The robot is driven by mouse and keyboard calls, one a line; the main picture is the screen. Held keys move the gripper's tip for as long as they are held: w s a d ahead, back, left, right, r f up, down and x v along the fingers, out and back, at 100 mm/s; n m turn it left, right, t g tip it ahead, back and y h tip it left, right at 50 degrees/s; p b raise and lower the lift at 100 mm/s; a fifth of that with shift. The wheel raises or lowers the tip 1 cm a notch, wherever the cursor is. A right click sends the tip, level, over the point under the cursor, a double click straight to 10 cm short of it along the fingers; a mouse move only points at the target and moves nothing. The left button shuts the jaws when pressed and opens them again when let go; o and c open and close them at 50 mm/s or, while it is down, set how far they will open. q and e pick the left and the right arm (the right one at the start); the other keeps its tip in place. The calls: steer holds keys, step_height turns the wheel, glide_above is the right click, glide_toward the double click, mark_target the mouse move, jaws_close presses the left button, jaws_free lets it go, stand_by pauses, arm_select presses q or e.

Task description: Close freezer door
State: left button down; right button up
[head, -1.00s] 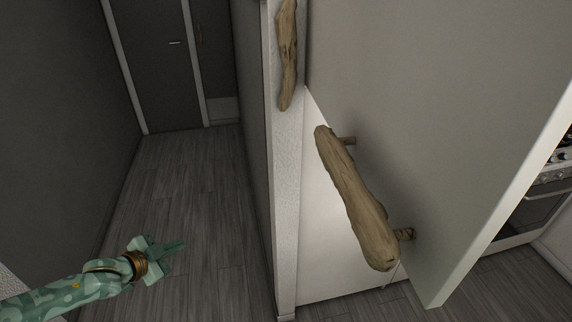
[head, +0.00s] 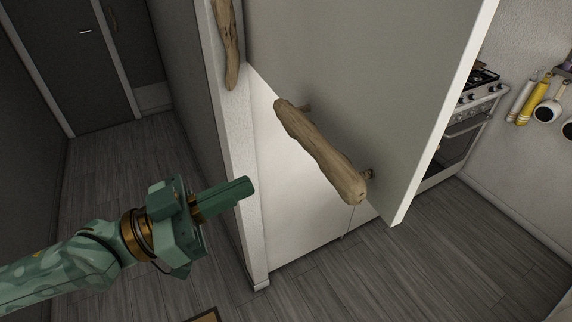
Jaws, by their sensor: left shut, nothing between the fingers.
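The freezer door (head: 400,100) is a large pale grey panel in the head view, swung open at an angle, its white edge facing right. A driftwood handle (head: 318,150) is fixed to its face on two short wooden posts. My left gripper (head: 248,187) is green, shut and empty. In the picture it is left of and a little below the handle, apart from it, in front of the white wall end. My right gripper is not in view.
A second driftwood piece (head: 227,45) is on the narrow wall end (head: 241,150). White fronts (head: 290,190) lie below and behind the door. A stove (head: 475,115) and hanging utensils (head: 530,100) are at the right. The wooden floor is open at lower right.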

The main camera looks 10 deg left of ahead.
mark_target(308, 156)
arm_select(q)
steer(key=p+x, duration=0.1)
steer(key=x, duration=0.1)
steer(key=p+x, duration=0.3)
steer(key=x, duration=0.2)
steer(key=shift+r, duration=0.3)
steer(key=shift+w+d+p, duration=0.3)
steer(key=shift+d+p, duration=0.1)
steer(key=shift+d, duration=0.05)
steer(key=shift+f, duration=0.1)
steer(key=shift+d, duration=0.1)
